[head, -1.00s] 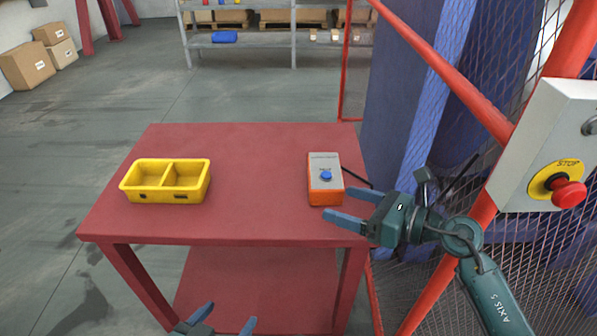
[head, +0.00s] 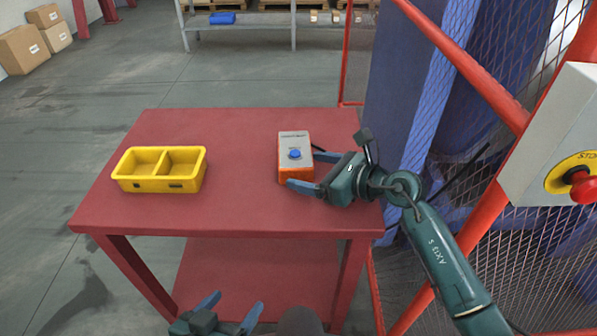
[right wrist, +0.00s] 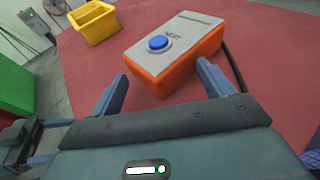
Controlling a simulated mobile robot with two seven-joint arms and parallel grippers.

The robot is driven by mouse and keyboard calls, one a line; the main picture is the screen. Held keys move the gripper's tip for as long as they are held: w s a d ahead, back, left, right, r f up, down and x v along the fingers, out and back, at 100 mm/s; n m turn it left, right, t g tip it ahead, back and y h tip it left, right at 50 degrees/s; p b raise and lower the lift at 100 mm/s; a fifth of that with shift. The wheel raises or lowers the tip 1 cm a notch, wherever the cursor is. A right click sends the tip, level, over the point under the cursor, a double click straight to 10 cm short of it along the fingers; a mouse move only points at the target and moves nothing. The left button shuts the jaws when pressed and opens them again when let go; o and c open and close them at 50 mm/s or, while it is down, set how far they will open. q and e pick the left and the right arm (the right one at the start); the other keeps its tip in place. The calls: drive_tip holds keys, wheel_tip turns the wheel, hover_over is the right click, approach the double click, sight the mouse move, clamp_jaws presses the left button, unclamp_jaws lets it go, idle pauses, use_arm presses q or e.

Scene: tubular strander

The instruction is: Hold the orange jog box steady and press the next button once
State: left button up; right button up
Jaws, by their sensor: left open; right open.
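The orange jog box (head: 296,158) lies on the red table with its grey top and blue button (head: 294,154) facing up. It also shows in the right wrist view (right wrist: 165,82), with the blue button (right wrist: 158,43) uncovered. My right gripper (head: 302,172) is open at the box's near right corner. In the right wrist view its fingers (right wrist: 163,88) point at the near end of the box, one to each side, and I cannot tell whether they touch it. My left gripper (head: 236,309) is open and empty, low in front of the table's near edge.
A yellow two-compartment bin (head: 160,170) stands on the left of the red table (head: 235,210). The table between bin and box is clear. A cable leaves the box's right side. A red-framed mesh guard and a stop button (head: 583,184) stand at the right.

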drive_tip(key=shift+x, duration=1.15)
clamp_jaws()
drive_tip(key=c, duration=1.7)
unclamp_jaws()
drive_tip(key=o, duration=1.5)
